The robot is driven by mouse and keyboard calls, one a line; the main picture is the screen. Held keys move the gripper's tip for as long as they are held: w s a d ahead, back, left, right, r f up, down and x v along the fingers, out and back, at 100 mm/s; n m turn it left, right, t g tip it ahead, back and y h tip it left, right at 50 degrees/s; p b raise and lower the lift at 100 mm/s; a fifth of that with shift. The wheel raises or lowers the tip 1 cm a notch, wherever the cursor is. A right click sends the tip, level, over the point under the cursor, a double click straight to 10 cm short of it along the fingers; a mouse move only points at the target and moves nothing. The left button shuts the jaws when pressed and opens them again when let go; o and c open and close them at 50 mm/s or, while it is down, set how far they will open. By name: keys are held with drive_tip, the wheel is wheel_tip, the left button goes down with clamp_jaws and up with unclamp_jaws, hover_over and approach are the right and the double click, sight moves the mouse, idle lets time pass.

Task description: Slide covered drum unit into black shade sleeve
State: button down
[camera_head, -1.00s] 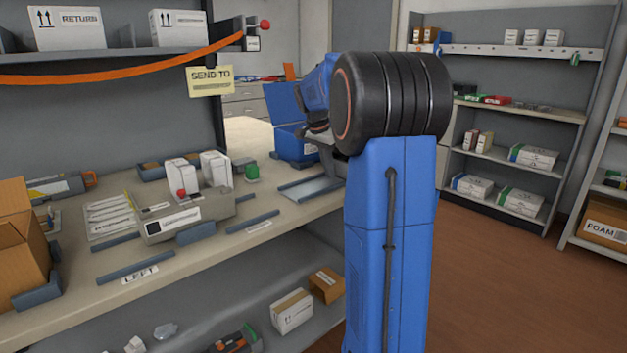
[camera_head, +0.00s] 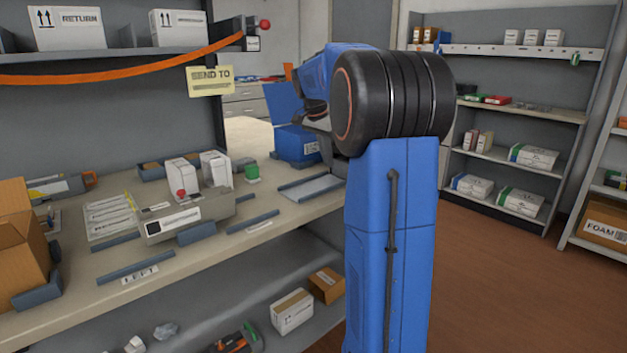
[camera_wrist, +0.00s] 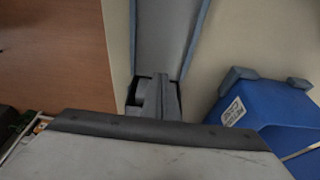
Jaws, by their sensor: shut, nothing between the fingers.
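My gripper (camera_wrist: 155,98) shows in the wrist view with its fingers together and nothing between them. It is over the near end of a grey tray (camera_wrist: 165,35) on the bench. In the head view my arm hides the gripper. I cannot make out a covered drum unit or a black shade sleeve for certain. A grey cartridge-like unit with an orange end (camera_head: 62,187) lies at the bench's left rear, apart from my gripper. A blue open box (camera_head: 296,143) stands behind the tray and also shows right of my gripper in the wrist view (camera_wrist: 262,112).
The bench (camera_head: 205,258) holds a grey device with white blocks (camera_head: 185,217), low grey guides and a cardboard box (camera_head: 18,245) at left. The lower shelf holds boxes. Shelving (camera_head: 520,120) stands at right, with open floor (camera_head: 500,285) before it.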

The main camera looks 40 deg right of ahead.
drive_tip(key=shift+r, duration=2)
